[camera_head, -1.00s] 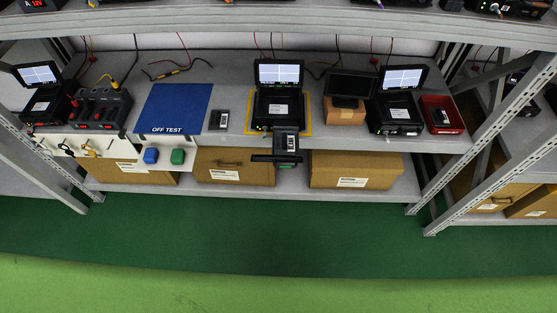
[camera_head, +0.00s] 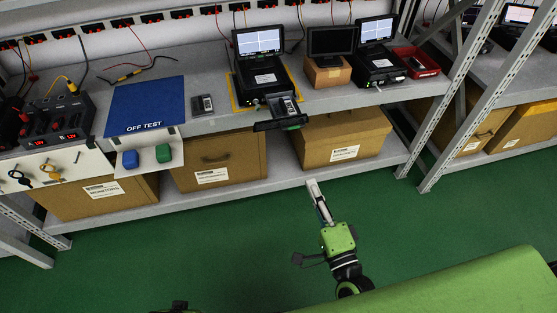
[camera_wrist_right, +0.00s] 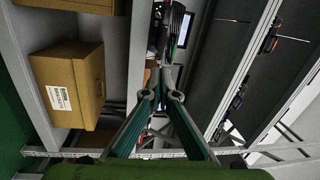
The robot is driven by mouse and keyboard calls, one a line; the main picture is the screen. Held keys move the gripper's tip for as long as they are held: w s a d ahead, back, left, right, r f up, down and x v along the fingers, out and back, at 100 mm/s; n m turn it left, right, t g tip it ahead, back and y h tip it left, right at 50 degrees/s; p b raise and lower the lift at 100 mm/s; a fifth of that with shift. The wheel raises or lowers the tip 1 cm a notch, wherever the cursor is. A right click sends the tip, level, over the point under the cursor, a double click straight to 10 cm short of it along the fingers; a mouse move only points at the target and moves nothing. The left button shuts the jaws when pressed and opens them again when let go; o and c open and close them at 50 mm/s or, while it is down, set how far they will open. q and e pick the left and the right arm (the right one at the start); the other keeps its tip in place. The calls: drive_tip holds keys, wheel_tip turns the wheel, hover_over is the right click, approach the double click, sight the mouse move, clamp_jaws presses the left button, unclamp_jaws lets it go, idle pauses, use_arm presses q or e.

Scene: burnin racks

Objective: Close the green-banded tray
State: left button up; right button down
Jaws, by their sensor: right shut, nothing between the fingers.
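The tray (camera_head: 282,112) sticks out from the front of the middle black test unit (camera_head: 262,78), over the shelf edge, with a small card-like device on it. A little green shows at its dark front edge. My right gripper (camera_head: 313,184) is shut and empty, in front of the lower shelf, below and slightly right of the tray and apart from it. Its two fingers also show in the right wrist view (camera_wrist_right: 160,93), where I cannot make out the tray clearly. My left gripper is not in view.
Cardboard boxes (camera_head: 346,137) stand on the lower shelf. A blue OFF TEST mat (camera_head: 145,103) lies left of the unit. A small monitor on a box (camera_head: 328,72), another test unit (camera_head: 376,68) and a red bin (camera_head: 417,64) stand right. The green floor in front is clear.

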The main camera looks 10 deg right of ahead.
drive_tip(key=r+m, duration=0.1)
drive_tip(key=r, duration=0.1)
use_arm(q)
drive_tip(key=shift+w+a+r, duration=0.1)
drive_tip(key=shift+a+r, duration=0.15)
use_arm(e)
approach(283, 102)
drive_tip(key=s, duration=0.3)
drive_tip(key=shift+s+f+t, duration=0.1)
drive_tip(key=shift+f+t, duration=0.1)
drive_tip(key=shift+t, duration=0.1)
